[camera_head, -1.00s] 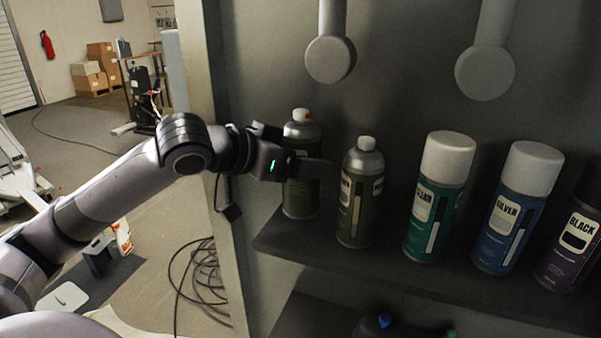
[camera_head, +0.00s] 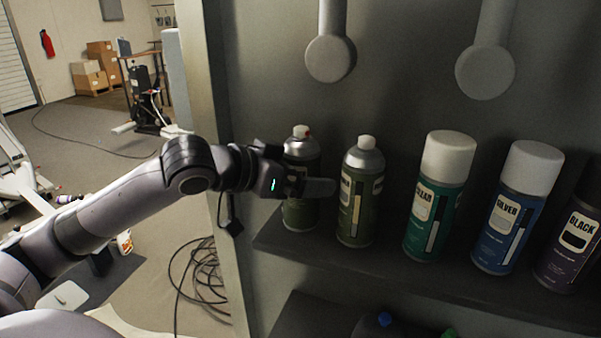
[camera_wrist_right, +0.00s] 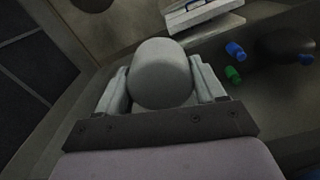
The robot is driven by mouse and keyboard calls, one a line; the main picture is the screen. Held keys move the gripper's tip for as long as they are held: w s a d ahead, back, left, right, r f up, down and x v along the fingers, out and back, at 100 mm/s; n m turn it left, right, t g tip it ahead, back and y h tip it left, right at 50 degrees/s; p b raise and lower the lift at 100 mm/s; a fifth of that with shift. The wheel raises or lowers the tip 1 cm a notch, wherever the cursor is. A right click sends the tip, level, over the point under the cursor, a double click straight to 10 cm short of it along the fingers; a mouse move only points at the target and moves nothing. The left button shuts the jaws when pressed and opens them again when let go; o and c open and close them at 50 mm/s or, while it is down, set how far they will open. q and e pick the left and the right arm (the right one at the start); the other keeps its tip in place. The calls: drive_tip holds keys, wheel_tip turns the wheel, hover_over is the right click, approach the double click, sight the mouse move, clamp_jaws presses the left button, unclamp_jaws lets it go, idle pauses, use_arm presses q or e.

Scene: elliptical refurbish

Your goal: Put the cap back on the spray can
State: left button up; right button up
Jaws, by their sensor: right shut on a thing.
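An olive spray can (camera_head: 300,158) stands at the left end of the shelf, upright, with a bare nozzle on top. My left gripper (camera_head: 315,187) is at its middle, with one finger across its front. The other finger is hidden, so whether the jaws still squeeze the can is unclear. A second olive can (camera_head: 361,190), also with a small pale nozzle, stands just right of it. In the right wrist view my right gripper (camera_wrist_right: 162,88) is shut on a pale grey round cap (camera_wrist_right: 163,68). The right gripper is outside the head view.
Green (camera_head: 440,190), blue (camera_head: 518,205) and dark BLACK (camera_head: 575,240) cans stand further right on the shelf (camera_head: 420,283). Two round grey knobs hang above the cans. Blue and green caps show lower down. A cable coil (camera_head: 200,285) lies on the floor.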

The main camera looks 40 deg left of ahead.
use_arm(q)
drive_tip(key=shift+r, duration=0.15)
drive_tip(key=b+v, duration=0.3)
drive_tip(key=v, duration=0.9)
drive_tip(key=shift+b, duration=0.3)
use_arm(e)
drive_tip(key=shift+f, duration=1.8)
